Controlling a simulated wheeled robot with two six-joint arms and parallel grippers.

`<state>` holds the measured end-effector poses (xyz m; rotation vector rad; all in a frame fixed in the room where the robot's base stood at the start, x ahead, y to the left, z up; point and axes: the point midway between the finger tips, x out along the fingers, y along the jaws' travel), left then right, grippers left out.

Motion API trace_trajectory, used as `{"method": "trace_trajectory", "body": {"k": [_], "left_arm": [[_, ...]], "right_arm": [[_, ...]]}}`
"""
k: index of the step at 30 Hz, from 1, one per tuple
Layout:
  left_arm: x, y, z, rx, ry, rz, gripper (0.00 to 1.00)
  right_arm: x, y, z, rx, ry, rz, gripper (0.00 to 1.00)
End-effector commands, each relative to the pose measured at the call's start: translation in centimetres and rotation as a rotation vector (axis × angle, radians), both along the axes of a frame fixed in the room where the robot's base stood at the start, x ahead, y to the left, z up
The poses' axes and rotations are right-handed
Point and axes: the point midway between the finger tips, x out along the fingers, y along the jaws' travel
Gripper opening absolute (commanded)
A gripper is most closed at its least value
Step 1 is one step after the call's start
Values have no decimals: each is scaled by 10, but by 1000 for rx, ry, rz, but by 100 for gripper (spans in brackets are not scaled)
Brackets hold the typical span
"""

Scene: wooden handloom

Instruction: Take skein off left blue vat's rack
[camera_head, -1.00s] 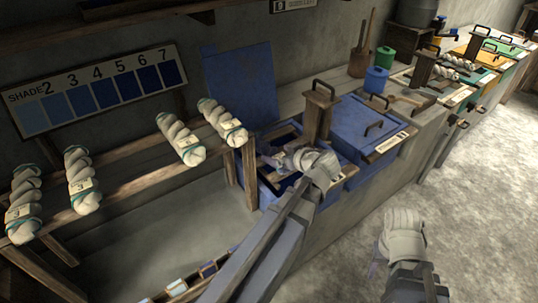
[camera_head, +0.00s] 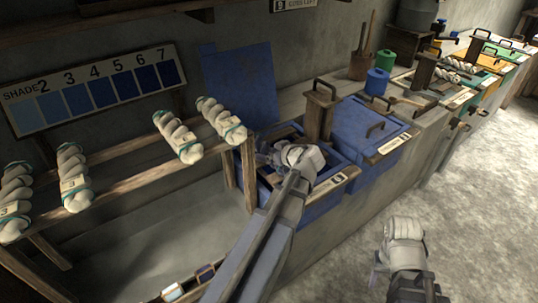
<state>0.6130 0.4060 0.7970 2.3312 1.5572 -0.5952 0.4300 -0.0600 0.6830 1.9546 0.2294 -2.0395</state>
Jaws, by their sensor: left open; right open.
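The left blue vat (camera_head: 331,203) stands open beside the wooden skein stand, with its blue lid (camera_head: 238,85) upright against the wall. My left gripper (camera_head: 263,152) is open over the vat's mouth, near its back left side. The gripper and forearm cover much of the opening, so I cannot make out the vat's rack or a skein on it. My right gripper (camera_head: 377,265) is open and low over the floor at the right, apart from the vats.
Several pale skeins, one of them (camera_head: 177,136), hang on the wooden stand (camera_head: 130,184). A wooden post with a handle (camera_head: 319,112) rises between the open vat and the closed blue vat (camera_head: 366,128). Blue (camera_head: 377,82) and green (camera_head: 385,60) canisters stand behind. The right floor is clear.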

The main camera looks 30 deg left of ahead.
Motion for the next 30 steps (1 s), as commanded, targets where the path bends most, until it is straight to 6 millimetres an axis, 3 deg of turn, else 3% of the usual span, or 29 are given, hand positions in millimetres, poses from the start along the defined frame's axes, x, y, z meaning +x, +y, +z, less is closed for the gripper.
{"method": "trace_trajectory", "body": {"k": [2,24,30], "left_arm": [[0,0,0,0,0,0,93],[0,0,0,0,0,0,10],[0,0,0,0,0,1,8]], "right_arm": [[0,0,0,0,0,0,50],[0,0,0,0,0,0,50],[0,0,0,0,0,0,50]]}}
